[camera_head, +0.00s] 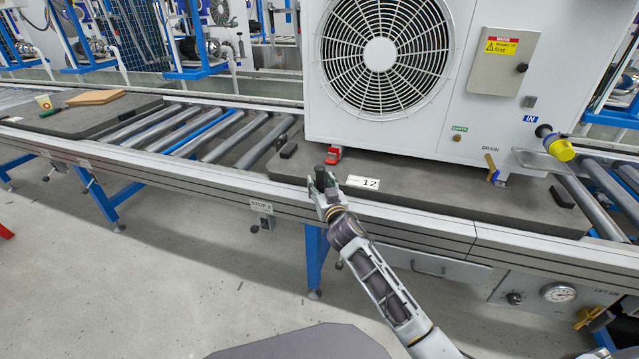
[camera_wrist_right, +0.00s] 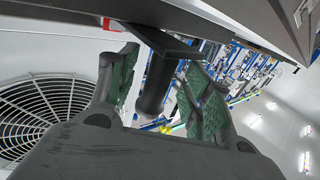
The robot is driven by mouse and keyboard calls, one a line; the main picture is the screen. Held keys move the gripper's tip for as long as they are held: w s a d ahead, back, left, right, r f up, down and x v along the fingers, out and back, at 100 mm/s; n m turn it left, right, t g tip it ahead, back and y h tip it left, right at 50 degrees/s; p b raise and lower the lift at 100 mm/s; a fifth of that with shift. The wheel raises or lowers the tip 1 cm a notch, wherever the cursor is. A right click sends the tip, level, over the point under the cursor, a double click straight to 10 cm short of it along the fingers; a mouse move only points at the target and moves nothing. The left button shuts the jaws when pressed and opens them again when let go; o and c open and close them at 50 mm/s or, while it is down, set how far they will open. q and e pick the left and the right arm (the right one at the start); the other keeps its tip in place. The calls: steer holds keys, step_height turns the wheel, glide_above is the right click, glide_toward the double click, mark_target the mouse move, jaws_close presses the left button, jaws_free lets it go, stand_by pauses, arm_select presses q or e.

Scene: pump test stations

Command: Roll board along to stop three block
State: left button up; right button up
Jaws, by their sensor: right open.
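The dark grey board (camera_head: 440,200) lies on the roller conveyor under a large white fan unit (camera_head: 490,90); a label reading 12 (camera_head: 363,182) is on its front edge. My right gripper (camera_head: 322,181) is at the board's front edge, left of the label. In the right wrist view its open fingers stand on either side of a black upright handle (camera_wrist_right: 157,85), apart from it as far as I can tell. A STOP label (camera_head: 262,205) is on the conveyor's front rail, left of the gripper; its number is too small to read surely. My left gripper is not in view.
Bare rollers (camera_head: 215,130) lie left of the board. Further left, another dark board (camera_head: 90,118) carries a cup (camera_head: 44,102) and a tan sheet (camera_head: 95,97). Small black blocks sit at the board's left (camera_head: 288,150) and right ends. A yellow plug (camera_head: 558,148) hangs on the unit's right.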

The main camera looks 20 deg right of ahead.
steer(key=shift+w, duration=1.05)
steer(key=shift+c, duration=1.1)
jaws_close()
